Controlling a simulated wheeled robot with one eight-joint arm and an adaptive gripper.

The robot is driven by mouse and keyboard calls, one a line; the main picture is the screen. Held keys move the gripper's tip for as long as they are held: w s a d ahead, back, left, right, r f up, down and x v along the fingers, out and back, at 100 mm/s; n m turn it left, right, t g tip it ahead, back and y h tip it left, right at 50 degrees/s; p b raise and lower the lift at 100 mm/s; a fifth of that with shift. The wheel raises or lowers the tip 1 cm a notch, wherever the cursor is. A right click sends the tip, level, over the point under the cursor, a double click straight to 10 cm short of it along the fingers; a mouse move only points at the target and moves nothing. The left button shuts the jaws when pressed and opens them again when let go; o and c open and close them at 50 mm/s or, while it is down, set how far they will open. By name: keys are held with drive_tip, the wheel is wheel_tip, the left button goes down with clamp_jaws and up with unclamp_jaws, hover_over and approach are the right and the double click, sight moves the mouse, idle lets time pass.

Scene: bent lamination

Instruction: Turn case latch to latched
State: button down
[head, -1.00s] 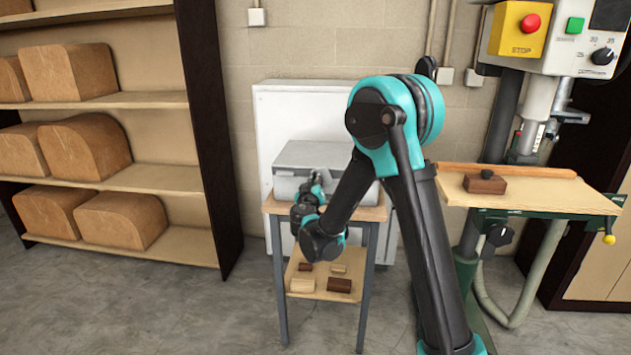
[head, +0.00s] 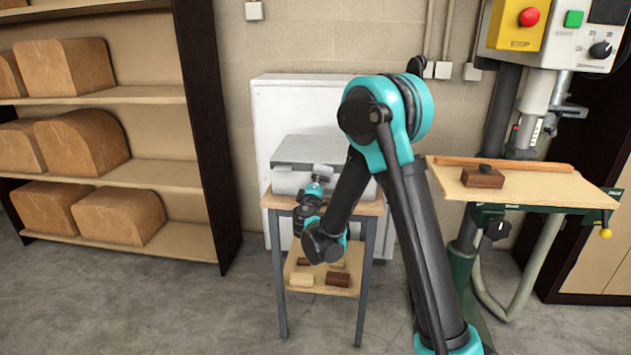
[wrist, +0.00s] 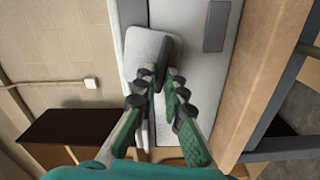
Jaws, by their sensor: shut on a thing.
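In the wrist view the latch (wrist: 148,48) is a pale tab with a dark grey side, standing out from the case's light face (wrist: 208,75). My gripper (wrist: 160,80) has its two green fingers with dark pads at the lower end of the latch, shut on it. The exact contact is partly hidden by the fingertips.
The small table (head: 372,208) has a lower shelf (head: 320,291) with several small wood blocks. A white cabinet (head: 270,110) stands behind the case. A shelf unit (head: 208,120) with large wooden forms is at left; a drill press table (head: 540,192) is at right.

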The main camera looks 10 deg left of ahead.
drive_tip(key=shift+d+f+n, duration=0.15)
drive_tip(key=shift+d+n, duration=0.1)
drive_tip(key=shift+n, duration=1.05)
drive_tip(key=c, duration=1.6)
unclamp_jaws()
drive_tip(key=shift+s, duration=0.1)
drive_tip(key=s, duration=1.2)
drive_tip(key=shift+a, duration=0.15)
